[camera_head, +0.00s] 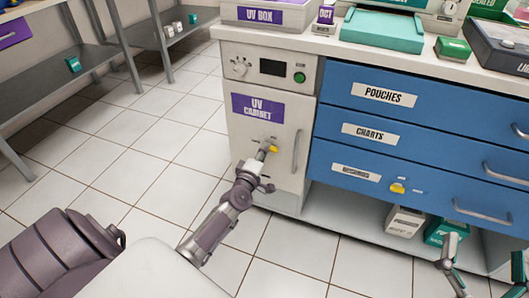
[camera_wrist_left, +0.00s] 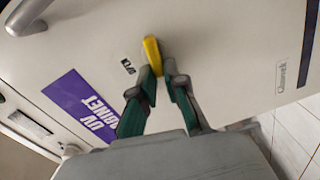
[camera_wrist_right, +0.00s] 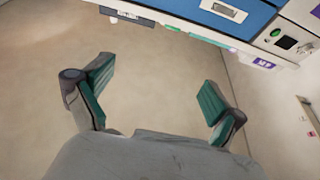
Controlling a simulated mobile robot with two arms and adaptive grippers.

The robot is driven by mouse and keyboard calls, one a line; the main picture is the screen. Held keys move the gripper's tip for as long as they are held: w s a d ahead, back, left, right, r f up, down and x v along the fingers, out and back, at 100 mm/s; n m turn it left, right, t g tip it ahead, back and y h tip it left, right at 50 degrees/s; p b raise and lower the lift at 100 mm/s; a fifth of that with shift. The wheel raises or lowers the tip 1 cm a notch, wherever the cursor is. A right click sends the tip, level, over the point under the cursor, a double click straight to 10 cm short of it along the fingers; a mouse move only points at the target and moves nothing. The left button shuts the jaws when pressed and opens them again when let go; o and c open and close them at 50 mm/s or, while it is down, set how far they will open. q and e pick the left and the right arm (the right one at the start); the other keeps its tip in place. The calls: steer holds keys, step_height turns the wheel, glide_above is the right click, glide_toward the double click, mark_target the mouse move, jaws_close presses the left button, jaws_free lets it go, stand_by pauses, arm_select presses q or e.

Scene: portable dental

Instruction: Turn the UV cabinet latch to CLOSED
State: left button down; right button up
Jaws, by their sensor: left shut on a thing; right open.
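The UV cabinet (camera_head: 237,160) is a pale cabinet with a purple "UV CABINET" label and a vertical handle, its door flush with the front. Its yellow latch (camera_head: 273,149) is on the door, left of the handle. In the left wrist view the latch (camera_wrist_left: 153,55) shows as a yellow bar beside a small dark label. My left gripper (camera_head: 265,150) is shut on the latch; its fingertips (camera_wrist_left: 161,78) are on either side of its near end. My right gripper (camera_wrist_right: 155,88) is open and empty, low at the right of the head view (camera_head: 487,258).
Blue drawers (camera_head: 400,105) stand right of the cabinet, with another yellow latch (camera_head: 398,188) on the lowest. The counter (camera_head: 345,48) above carries boxes and a green tray. Boxes (camera_head: 405,220) stand on the shelf below. Tiled floor (camera_head: 120,160) is free to the left.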

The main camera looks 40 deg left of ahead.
arm_select(q)
steer(key=shift+f+n+b, duration=0.2)
steer(key=shift+n+b, duration=0.15)
steer(key=shift+n, duration=0.85)
arm_select(e)
steer(key=shift+s+r+t+y, duration=0.15)
steer(key=shift+s+r+t, duration=0.35)
steer(key=shift+r, duration=0.3)
steer(key=shift+s+r+t+y, duration=0.15)
steer(key=shift+s+r+t, duration=0.1)
steer(key=shift+r+t, duration=0.45)
arm_select(q)
steer(key=c, duration=1.2)
jaws_free()
steer(key=v, duration=1.2)
steer(key=shift+a, duration=0.1)
